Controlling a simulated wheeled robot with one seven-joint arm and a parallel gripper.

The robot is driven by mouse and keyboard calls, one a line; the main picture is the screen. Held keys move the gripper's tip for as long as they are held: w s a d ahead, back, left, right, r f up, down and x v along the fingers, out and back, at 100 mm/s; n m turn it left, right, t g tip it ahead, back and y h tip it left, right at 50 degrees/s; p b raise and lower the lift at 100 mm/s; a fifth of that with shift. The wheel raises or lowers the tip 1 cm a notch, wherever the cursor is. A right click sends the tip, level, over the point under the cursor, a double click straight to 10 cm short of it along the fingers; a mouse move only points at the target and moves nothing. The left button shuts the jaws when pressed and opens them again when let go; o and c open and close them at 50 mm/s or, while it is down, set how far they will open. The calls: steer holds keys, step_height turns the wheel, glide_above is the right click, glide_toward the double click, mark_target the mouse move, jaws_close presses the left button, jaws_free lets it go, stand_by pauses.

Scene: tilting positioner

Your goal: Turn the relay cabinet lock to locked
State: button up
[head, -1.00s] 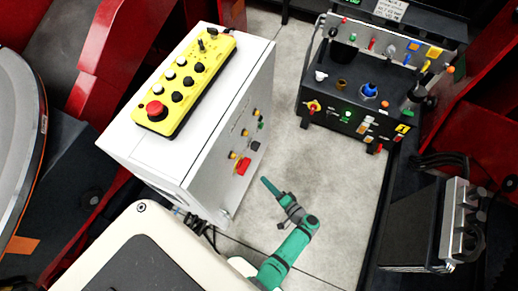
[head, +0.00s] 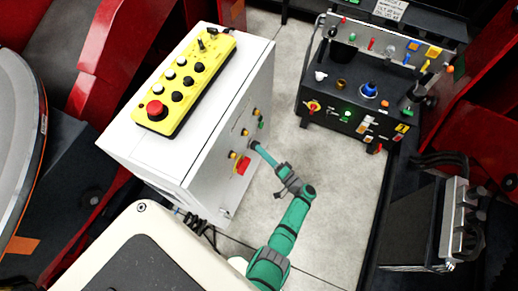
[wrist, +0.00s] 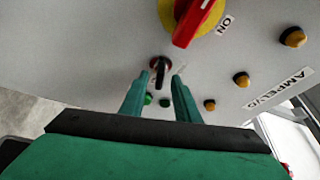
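The relay cabinet (head: 225,135) is the pale box at centre left of the head view, its front panel facing right. The lock (wrist: 161,65) shows in the wrist view as a small dark round switch with a reddish edge and a black handle pointing down the picture. My gripper (wrist: 160,80) is open, its two teal fingers on either side of the handle with gaps visible. Whether the tips reach past the handle is hard to tell. In the head view my gripper (head: 256,146) is at the cabinet panel and hides the lock.
A red rotary switch on a yellow plate (wrist: 190,15), marked ON, sits close to the lock. Amber lamps (wrist: 241,80) and green buttons (wrist: 149,99) are nearby on the panel. A yellow control box (head: 185,82) lies on the cabinet top. A black equipment bench (head: 355,100) stands behind right.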

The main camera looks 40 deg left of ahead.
steer(key=shift+w+a+r, duration=0.1)
steer(key=shift+w+a, duration=0.05)
steer(key=shift+a, duration=0.9)
jaws_close()
steer(key=shift+r+m+h, duration=0.1)
steer(key=shift+m+h, duration=0.4)
steer(key=shift+m, duration=0.9)
jaws_free()
